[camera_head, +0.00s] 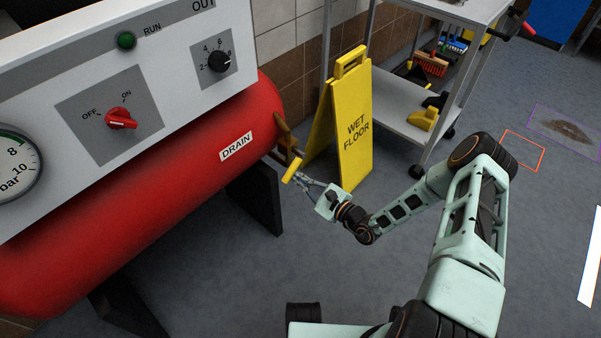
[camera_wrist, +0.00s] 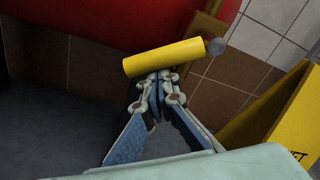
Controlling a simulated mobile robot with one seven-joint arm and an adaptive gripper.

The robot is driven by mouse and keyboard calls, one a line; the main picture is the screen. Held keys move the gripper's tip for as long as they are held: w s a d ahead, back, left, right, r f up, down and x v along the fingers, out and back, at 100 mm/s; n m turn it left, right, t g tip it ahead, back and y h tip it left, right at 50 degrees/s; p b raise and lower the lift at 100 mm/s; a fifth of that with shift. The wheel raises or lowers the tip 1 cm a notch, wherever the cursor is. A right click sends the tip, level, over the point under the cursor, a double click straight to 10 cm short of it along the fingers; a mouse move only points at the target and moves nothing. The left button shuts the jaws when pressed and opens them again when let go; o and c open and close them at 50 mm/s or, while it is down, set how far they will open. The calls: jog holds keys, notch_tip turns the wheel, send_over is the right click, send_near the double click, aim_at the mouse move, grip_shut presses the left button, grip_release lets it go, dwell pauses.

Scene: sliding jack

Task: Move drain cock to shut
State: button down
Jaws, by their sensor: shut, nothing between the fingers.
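The drain cock is a yellow lever handle (camera_head: 292,171) on a brass fitting (camera_head: 287,140) at the right end of the red tank (camera_head: 150,175), beside the DRAIN label (camera_head: 236,146). In the wrist view the yellow handle (camera_wrist: 177,57) lies across the picture, slightly tilted, with a grey ball-like end at its right. My gripper (camera_head: 303,178) is at the handle from the right. In the wrist view my gripper (camera_wrist: 158,77) is shut with its tips together just below the handle, touching or very close. Nothing is between the fingers.
A yellow wet floor sign (camera_head: 352,125) stands close behind my gripper, and at the right in the wrist view (camera_wrist: 285,120). A grey trolley (camera_head: 400,110) stands behind it. A dark tank foot (camera_head: 258,198) is below the fitting. The floor in front is clear.

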aim_at(291, 175)
jog(key=r+m+p, duration=0.1)
jog(key=m, duration=0.1)
jog(key=s+a+r+m+p, duration=0.1)
jog(key=s+r+m+p, duration=0.1)
jog(key=m+p, duration=0.1)
jog(key=shift+a+r+m, duration=0.3)
jog(key=shift+s+r, duration=0.1)
dwell(0.6)
